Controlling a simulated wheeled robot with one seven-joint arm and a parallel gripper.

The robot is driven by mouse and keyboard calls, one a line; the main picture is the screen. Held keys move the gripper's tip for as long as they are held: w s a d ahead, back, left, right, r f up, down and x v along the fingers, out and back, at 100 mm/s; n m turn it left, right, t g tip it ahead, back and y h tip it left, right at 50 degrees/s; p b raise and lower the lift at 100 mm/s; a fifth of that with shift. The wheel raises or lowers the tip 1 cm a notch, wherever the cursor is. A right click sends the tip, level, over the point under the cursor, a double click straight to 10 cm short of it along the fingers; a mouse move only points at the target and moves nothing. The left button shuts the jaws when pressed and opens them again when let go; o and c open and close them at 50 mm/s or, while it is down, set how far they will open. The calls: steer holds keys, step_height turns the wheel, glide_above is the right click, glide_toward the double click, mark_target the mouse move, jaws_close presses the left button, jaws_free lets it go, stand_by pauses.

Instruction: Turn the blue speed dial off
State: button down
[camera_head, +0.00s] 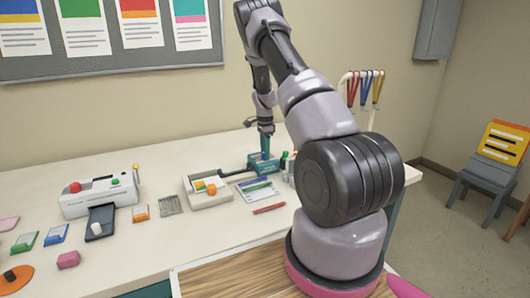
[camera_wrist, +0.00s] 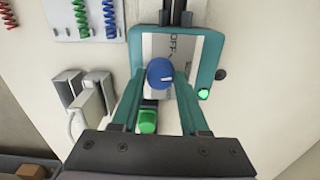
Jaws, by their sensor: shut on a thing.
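The blue speed dial (camera_wrist: 159,70) sits on a white panel with a teal frame (camera_wrist: 213,50) in the wrist view. A white mark shows on the right part of the dial, and "OFF" is printed on the panel above and right of it. My gripper (camera_wrist: 160,78) has its teal fingers shut on the dial, one at each side. In the head view my gripper (camera_head: 265,148) points down onto the small teal machine (camera_head: 263,164) at the back right of the table. The dial itself is hidden there.
A green button (camera_wrist: 148,119) and a lit green lamp (camera_wrist: 203,94) are close to my fingers. A white laminator (camera_head: 98,194) stands farther left.

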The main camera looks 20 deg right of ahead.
steer(key=n, duration=0.4)
steer(key=shift+n, duration=0.3)
steer(key=n, duration=0.4)
steer(key=shift+n, duration=0.4)
steer(key=shift+c, duration=2.1)
jaws_free()
step_height(320, 180, up, 11)
steer(key=shift+f, duration=0.1)
